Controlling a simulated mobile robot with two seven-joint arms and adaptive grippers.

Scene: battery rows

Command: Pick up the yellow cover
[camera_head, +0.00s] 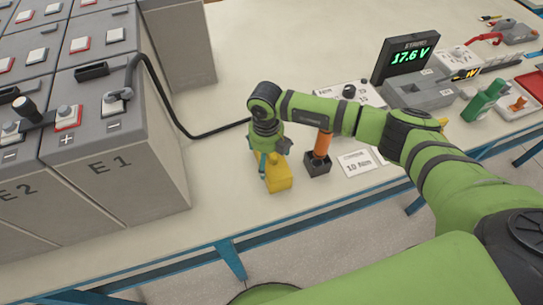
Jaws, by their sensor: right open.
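The yellow cover (280,181) is a small block on the light tabletop, near the table's front edge and right of the grey battery marked E1. My right gripper (269,160) points down right over it and hides its upper part. The jaws are open, with one finger in front of the cover. I cannot tell whether the fingers touch it. The cover seems to rest on the table. My left gripper is out of view.
An orange-handled tool (322,145) stands in a dark holder close right of the cover, with a label card (358,162) beside it. Battery E1 (125,160) stands left, and a black cable (195,136) runs behind.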

